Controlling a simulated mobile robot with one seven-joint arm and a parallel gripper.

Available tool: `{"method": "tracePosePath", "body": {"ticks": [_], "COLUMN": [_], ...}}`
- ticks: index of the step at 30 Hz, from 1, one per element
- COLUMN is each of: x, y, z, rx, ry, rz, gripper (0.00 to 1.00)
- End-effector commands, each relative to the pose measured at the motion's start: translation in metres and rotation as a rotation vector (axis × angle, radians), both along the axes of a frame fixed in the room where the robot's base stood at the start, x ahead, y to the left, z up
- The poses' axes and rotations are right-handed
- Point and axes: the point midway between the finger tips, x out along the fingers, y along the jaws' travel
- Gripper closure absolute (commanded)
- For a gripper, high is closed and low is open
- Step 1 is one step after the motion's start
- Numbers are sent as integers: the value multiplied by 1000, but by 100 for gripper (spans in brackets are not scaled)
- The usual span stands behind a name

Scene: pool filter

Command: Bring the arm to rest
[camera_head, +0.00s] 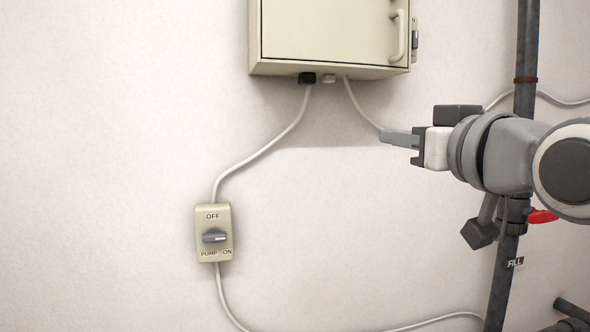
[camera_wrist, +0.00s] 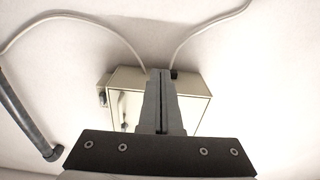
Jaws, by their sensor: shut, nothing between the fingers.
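My gripper (camera_head: 399,138) is at the right of the head view, shut and empty, pointing left in front of the wall. It is below and to the right of the beige wall cabinet (camera_head: 330,32) and appears apart from it. In the wrist view the closed fingers (camera_wrist: 160,98) stand in front of the cabinet (camera_wrist: 193,108). My arm reaches in from the right edge of the head view and hides part of the dark vertical pipe (camera_head: 527,55).
A pump switch box (camera_head: 200,240) with a dark knob is on the wall at left centre, its knob pointing sideways. A cable (camera_head: 265,150) links it to the cabinet. A red valve handle (camera_head: 542,216) and a FILL label (camera_head: 515,262) are below my arm. The left wall is clear.

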Motion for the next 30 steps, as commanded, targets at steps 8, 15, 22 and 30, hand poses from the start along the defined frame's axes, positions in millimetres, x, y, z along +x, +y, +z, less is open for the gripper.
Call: {"method": "tracePosePath", "body": {"ticks": [8,15,22,30], "x": [-46,-113,-142,-142], "y": [4,-5,-6,-6], "z": [-190,-307,-307,-245], "rx": [-104,-127,-124,-124], "ry": [564,968,1113,1110], "rz": [-116,-220,-255,-253], "gripper": [100,100,100,100]}}
